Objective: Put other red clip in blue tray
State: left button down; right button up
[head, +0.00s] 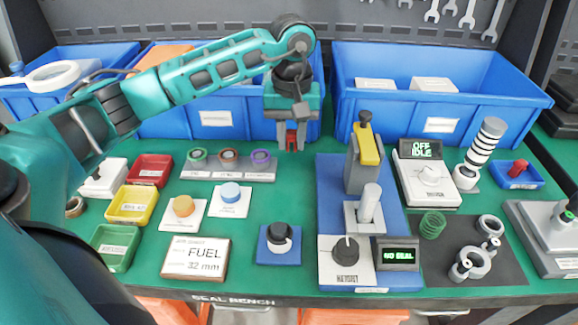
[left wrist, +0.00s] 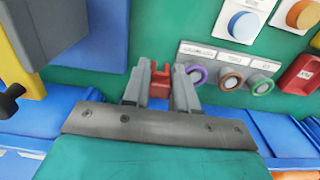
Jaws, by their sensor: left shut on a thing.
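My left gripper (head: 291,146) hangs over the back middle of the green bench, fingers down. It is shut on a small red clip (head: 291,138), held above the bench. The clip also shows between the fingertips in the left wrist view (left wrist: 160,84), where the left gripper (left wrist: 160,95) hides part of it. The small blue tray (head: 526,185) lies at the right side of the bench, far from the gripper. Another red clip (head: 518,168) is in this tray. My right gripper is not in the head view.
A striped cylinder (head: 485,145) and a white device reading "OFF IDLE" (head: 428,180) stand left of the tray. A grey press with a yellow lever (head: 368,145) rises between gripper and tray. Large blue bins (head: 440,110) line the back.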

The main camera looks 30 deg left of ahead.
aim_at(291, 181)
pick_arm(q)
notch_tip(291, 181, down, 9)
jog(key=shift+r, duration=0.2)
dwell(0.3)
jog(key=shift+f+b, duration=0.2)
jog(key=shift+b, duration=0.25)
jog(key=c, duration=0.9)
grip_release()
jog(key=shift+r, duration=0.15)
